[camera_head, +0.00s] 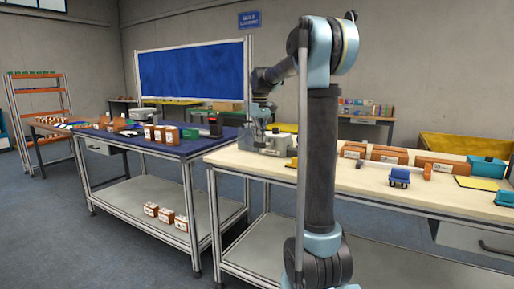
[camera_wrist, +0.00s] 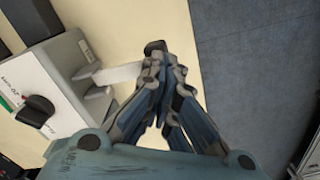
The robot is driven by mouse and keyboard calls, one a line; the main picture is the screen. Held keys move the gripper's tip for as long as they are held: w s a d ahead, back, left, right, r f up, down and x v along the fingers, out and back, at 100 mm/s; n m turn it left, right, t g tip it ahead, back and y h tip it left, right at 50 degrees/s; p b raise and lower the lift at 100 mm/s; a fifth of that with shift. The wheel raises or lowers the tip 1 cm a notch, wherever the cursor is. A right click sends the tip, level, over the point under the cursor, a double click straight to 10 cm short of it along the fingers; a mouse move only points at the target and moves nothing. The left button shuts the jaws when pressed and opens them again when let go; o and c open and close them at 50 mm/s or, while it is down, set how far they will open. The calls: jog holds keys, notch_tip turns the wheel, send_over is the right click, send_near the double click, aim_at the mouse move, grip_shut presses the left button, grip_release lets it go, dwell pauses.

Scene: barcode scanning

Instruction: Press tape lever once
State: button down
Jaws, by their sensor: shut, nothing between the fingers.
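The tape machine is a pale grey box (camera_wrist: 50,88) at the left of the wrist view, with a black knob (camera_wrist: 39,108) and a small green mark on its face. A pale strip (camera_wrist: 118,74) reaches from its side toward my fingers. My gripper (camera_wrist: 158,62) is shut and empty, just beyond the strip's end. A dark rounded end (camera_wrist: 154,47) shows at the fingertips; I cannot tell whether it is the lever or a fingertip. In the head view the machine (camera_head: 278,144) stands at the left end of the light worktop, partly hidden by my arm. Contact with the lever cannot be made out.
The light worktop (camera_head: 375,186) holds brown boxes (camera_head: 390,156), a blue item (camera_head: 400,177) and a teal case (camera_head: 487,167) to the right. A dark-topped table (camera_head: 158,146) with boxes stands to the left. The worktop edge and grey floor (camera_wrist: 250,70) lie right of my gripper.

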jog(key=shift+d+f, duration=0.1)
jog(key=shift+f, duration=2.8)
notch_tip(320, 180, up, 13)
jog(key=shift+r, duration=0.2)
